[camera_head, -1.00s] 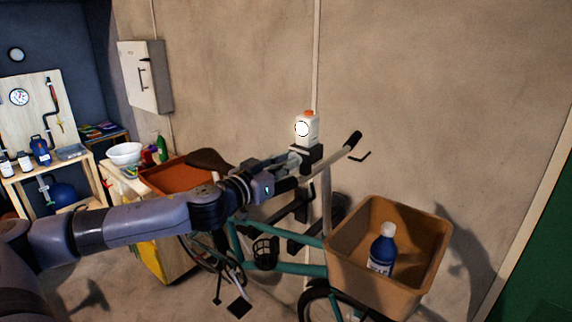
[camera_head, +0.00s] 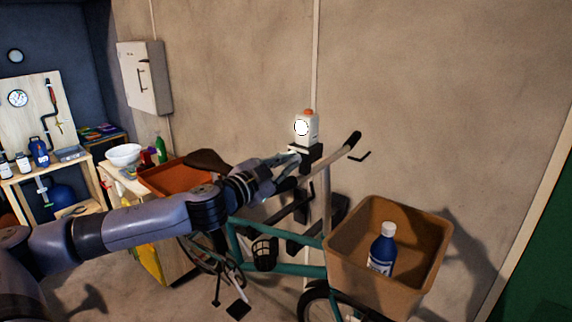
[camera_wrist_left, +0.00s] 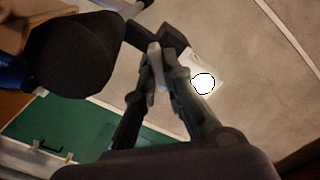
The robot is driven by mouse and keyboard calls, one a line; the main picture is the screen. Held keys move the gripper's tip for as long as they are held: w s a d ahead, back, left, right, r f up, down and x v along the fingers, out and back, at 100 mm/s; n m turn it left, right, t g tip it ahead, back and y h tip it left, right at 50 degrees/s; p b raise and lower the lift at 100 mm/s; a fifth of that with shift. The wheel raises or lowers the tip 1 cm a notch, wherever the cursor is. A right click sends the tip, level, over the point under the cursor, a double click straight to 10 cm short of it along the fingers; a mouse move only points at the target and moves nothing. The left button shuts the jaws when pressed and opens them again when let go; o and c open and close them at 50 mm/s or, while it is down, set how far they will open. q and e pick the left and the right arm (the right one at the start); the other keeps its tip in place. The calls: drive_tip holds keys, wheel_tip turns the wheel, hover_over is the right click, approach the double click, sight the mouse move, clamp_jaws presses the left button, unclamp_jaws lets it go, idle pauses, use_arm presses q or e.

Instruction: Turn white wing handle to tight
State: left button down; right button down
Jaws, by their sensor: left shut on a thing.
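A white lamp (camera_head: 308,128) with a bright round face and an orange top sits on a black clamp (camera_head: 312,154) at the bicycle's handlebar. The lamp's glowing face also shows in the left wrist view (camera_wrist_left: 204,83). My left gripper (camera_head: 297,159) reaches the clamp from the left. In the left wrist view its fingers (camera_wrist_left: 157,58) are closed on a small pale piece, the white wing handle (camera_wrist_left: 157,76), beside the black clamp. The fingers hide much of the handle, and its exact angle is hard to tell. My right gripper is not in view.
The teal bicycle (camera_head: 285,269) stands by the wall, with a brown basket (camera_head: 350,272) holding a blue bottle (camera_head: 383,250). A handlebar grip (camera_head: 353,138) sticks out to the right. A bench with an orange tray (camera_head: 165,180) stands behind my arm.

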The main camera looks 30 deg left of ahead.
use_arm(q)
drive_tip(key=m, duration=0.4)
drive_tip(key=shift+m, duration=0.4)
drive_tip(key=m, duration=0.2)
drive_tip(key=m+p, duration=0.1)
drive_tip(key=m, duration=0.1)
drive_tip(key=shift+d+f+m, duration=0.1)
drive_tip(key=shift+f+m, duration=0.1)
drive_tip(key=shift+m, duration=0.1)
drive_tip(key=c, duration=1.7)
unclamp_jaws()
drive_tip(key=shift+s, duration=0.1)
